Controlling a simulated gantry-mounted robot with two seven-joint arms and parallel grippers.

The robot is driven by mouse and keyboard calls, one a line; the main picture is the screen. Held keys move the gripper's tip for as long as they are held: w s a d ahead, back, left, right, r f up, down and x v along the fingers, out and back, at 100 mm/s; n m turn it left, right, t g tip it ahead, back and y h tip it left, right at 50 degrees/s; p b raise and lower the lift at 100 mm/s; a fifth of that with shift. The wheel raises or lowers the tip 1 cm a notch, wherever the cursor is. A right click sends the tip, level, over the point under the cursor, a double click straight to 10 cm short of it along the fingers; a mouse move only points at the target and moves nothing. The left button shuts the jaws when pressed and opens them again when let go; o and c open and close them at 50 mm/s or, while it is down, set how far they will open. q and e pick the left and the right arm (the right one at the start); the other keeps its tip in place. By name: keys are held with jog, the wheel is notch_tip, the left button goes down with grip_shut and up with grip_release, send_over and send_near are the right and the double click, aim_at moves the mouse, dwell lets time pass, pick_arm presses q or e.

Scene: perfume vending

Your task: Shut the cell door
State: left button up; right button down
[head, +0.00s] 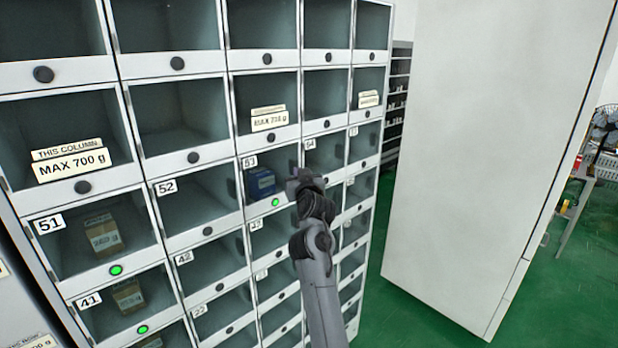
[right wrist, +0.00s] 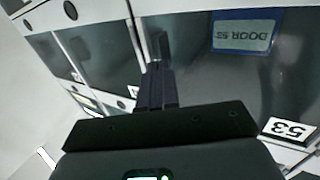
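Cell 53 (head: 258,190) is in the middle of the cabinet in the head view, with a lit green button below it. A dark blue box (head: 262,181) stands inside it. The right wrist view shows the cell upside down, with its 53 label (right wrist: 289,129) and a blue panel reading DOOR 53 (right wrist: 243,35). I cannot tell how far its clear door stands open. My right gripper (head: 303,181) is at the right side of cell 53, near cell 54. In the right wrist view its dark fingers (right wrist: 157,88) are together, with nothing visible between them. My left gripper is out of view.
The cabinet has rows of clear-fronted cells with round buttons. Cells 51 (head: 97,236) and 41 (head: 128,297) hold boxes and have green lights. A tall white panel (head: 490,150) stands to the right. Green floor (head: 395,315) shows between them.

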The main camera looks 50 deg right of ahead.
jog(key=shift+w+d+f, duration=0.1)
jog(key=shift+f, duration=0.2)
dwell(0.4)
